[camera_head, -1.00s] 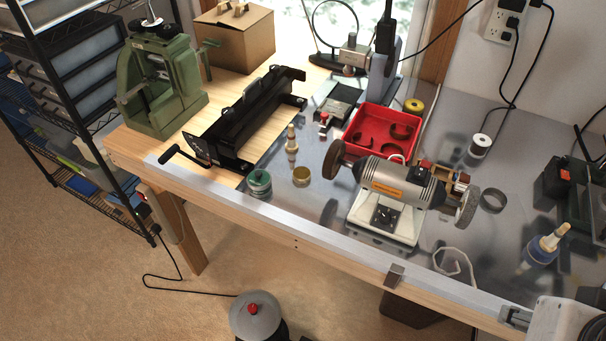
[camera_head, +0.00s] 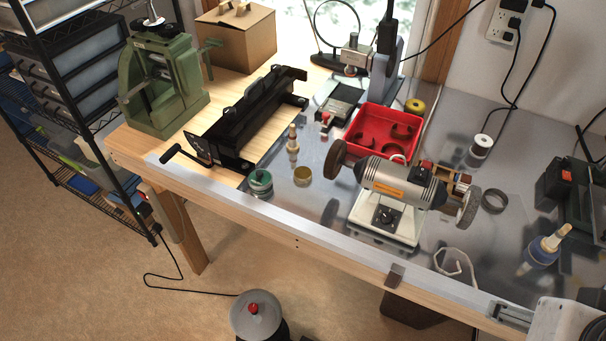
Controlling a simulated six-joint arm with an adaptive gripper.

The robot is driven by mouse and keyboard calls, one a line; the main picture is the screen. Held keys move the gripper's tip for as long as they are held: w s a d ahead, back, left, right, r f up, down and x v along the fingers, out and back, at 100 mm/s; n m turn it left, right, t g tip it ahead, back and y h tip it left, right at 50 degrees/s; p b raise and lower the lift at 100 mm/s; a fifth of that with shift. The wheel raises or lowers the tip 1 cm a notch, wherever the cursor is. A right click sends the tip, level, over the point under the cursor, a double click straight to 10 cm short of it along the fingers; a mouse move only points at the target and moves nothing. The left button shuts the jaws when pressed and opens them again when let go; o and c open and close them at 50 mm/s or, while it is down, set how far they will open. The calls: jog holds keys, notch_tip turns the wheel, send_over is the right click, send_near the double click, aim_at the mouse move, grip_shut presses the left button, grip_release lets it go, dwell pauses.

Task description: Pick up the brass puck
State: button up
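The brass puck (camera_head: 303,176) is a small, short gold-coloured cylinder. It stands on the grey metal bench top in the left-middle part of the bench, apart from its neighbours. A small green jar (camera_head: 260,184) stands to its left, and a slim tan-topped tool or bottle (camera_head: 292,146) stands just behind it. Nothing covers the puck. I cannot make out my gripper in this view, and nothing touches the puck.
A bench grinder (camera_head: 392,190) stands right of the puck, with a red tray (camera_head: 383,133) behind it. A black bending tool (camera_head: 245,118) with a crank lies left. A blue-and-white bottle (camera_head: 543,248) stands at right. Bare bench lies in front of the puck.

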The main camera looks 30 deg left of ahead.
jog(key=shift+w+a, duration=0.1)
jog(key=n+t+y, duration=0.4)
jog(key=n+y, duration=0.3)
jog(key=y, duration=0.1)
send_near(303, 175)
jog(key=shift+s+d+r, duration=0.1)
jog(key=shift+s+d, duration=0.35)
jog(key=shift+s, duration=0.2)
jog(key=shift+w+a+f+t, duration=0.2)
jog(key=shift+a+f+t, duration=0.3)
jog(key=shift+a, duration=0.25)
jog(key=shift+a+f+t, duration=0.25)
jog(key=shift+a+t, duration=0.2)
jog(key=shift+t, duration=0.25)
jog(key=shift+w+a, duration=0.1)
jog(key=shift+w, duration=0.1)
jog(key=shift+x, duration=1.2)
